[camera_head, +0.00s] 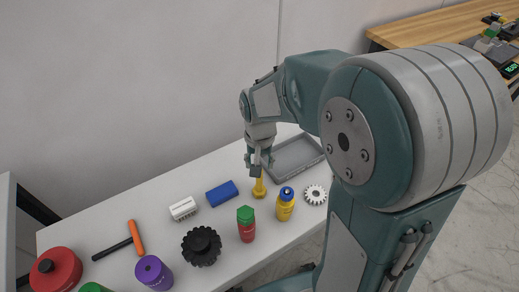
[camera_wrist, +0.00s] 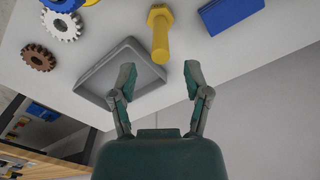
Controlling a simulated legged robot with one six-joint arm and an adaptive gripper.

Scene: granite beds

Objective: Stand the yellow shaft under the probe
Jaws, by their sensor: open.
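The yellow shaft (camera_head: 259,188) stands upright on its wider foot on the white table, just below my gripper in the head view. In the wrist view the yellow shaft (camera_wrist: 160,38) points its narrow end toward the camera. My gripper (camera_head: 258,165) is open and empty above it, fingers pointing down. In the wrist view my gripper's fingertips (camera_wrist: 160,75) lie on either side of the line of the shaft, and its free end shows just beyond them. I cannot make out the probe; a device with a green-lit display (camera_head: 511,70) stands on the wooden bench at upper right.
A brown gear (camera_wrist: 38,58) shows in the wrist view. The wooden bench (camera_head: 425,30) stands apart.

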